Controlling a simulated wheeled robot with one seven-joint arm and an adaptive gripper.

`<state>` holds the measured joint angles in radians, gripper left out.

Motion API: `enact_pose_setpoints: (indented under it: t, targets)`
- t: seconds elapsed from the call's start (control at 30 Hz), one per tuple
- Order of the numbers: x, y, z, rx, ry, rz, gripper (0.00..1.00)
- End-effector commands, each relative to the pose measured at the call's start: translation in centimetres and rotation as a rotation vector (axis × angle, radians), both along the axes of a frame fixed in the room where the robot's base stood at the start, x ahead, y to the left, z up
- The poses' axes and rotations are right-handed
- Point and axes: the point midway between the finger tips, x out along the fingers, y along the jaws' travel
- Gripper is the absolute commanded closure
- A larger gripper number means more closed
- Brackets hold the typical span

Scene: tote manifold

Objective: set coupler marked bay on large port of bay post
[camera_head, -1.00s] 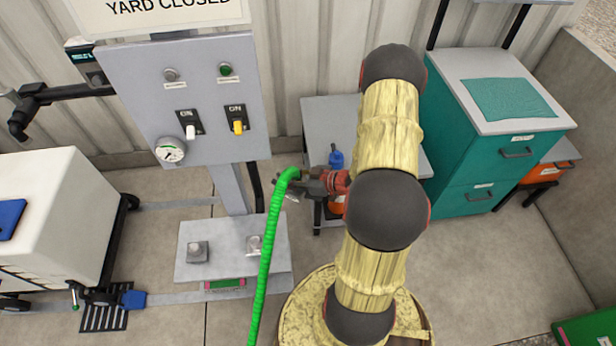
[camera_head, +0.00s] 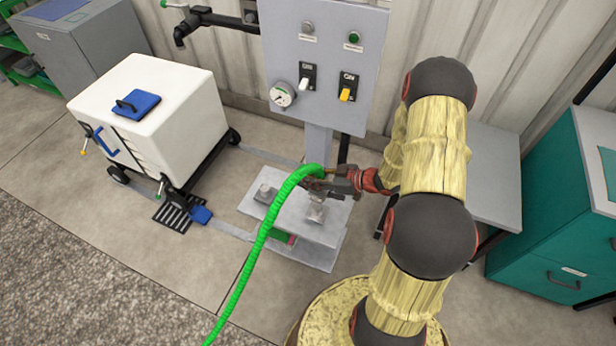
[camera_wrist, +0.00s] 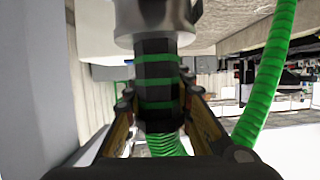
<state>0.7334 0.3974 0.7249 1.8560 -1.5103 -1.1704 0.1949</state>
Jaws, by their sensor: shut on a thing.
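My gripper (camera_head: 336,184) is shut on the coupler (camera_wrist: 156,75), a dark cylinder with green bands and a silver collar. The green hose (camera_head: 262,240) runs from it, and the coupler's marking is not readable. The bay post appears to be the low grey pedestal (camera_head: 310,254) below the control panel. On its top are a left port (camera_head: 265,193) and a silver right port (camera_head: 316,213); I cannot tell for sure which is larger. The gripper is above and slightly behind the right port, with the coupler apart from it.
The grey control panel (camera_head: 325,60) with switches and a gauge stands on a column behind the pedestal. A white wheeled tote (camera_head: 165,130) is at left. A grey side table (camera_head: 495,165) and teal cabinet (camera_head: 560,215) are at right.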

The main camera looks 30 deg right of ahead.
Motion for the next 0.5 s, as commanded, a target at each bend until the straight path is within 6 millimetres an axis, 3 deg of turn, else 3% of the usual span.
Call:
enact_pose_setpoints:
  t: [0.5]
  targets:
    - [0.0,0.0,-3.2,0.000,-0.001,-0.001,1.00]
